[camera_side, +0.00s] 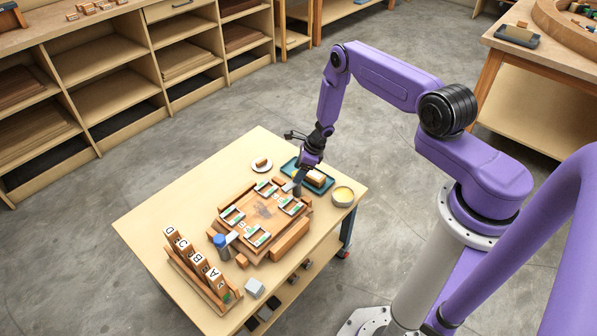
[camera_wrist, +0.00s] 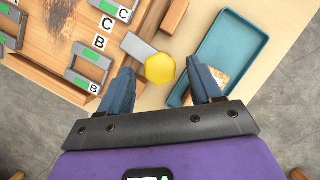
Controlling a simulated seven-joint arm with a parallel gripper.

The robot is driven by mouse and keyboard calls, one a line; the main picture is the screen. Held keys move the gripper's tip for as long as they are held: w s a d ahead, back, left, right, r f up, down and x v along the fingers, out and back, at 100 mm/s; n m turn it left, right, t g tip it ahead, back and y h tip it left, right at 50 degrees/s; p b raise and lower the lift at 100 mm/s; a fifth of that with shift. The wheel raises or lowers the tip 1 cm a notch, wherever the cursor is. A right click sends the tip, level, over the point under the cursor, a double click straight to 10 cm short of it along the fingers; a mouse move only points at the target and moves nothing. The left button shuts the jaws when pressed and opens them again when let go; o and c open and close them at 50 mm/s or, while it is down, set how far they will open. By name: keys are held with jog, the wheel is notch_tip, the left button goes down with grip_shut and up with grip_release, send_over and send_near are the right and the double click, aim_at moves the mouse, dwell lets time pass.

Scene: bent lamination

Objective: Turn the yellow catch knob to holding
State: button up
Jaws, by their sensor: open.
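The yellow catch knob (camera_wrist: 160,69) is six-sided and shows in the wrist view, beside a grey flat piece (camera_wrist: 138,47) at the edge of the wooden board (camera_wrist: 60,40). My gripper (camera_wrist: 160,75) is open, with one blue finger on each side of the knob. I cannot tell whether either finger touches it. In the side view my gripper (camera_side: 299,182) points down at the far right part of the board (camera_side: 232,212), and I cannot make out the knob there. Grey frames with green strips (camera_wrist: 88,62) sit on the board near letter labels B and C.
A teal tray (camera_wrist: 232,32) with a light block in it lies right of the knob. In the side view, a bowl with yellow contents (camera_side: 343,195), a small plate (camera_side: 262,166) and a rack of lettered blocks (camera_side: 198,270) stand on the table.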

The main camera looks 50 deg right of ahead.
jog(key=shift+w+a+f, duration=0.1)
jog(key=shift+w+f, duration=0.05)
jog(key=shift+f, duration=0.35)
jog(key=c, duration=1.1)
jog(key=shift+o, duration=0.2)
jog(key=shift+n, duration=0.7)
jog(key=shift+y, duration=0.3)
jog(key=o, duration=1.1)
jog(key=shift+c, duration=0.2)
jog(key=shift+g, duration=0.3)
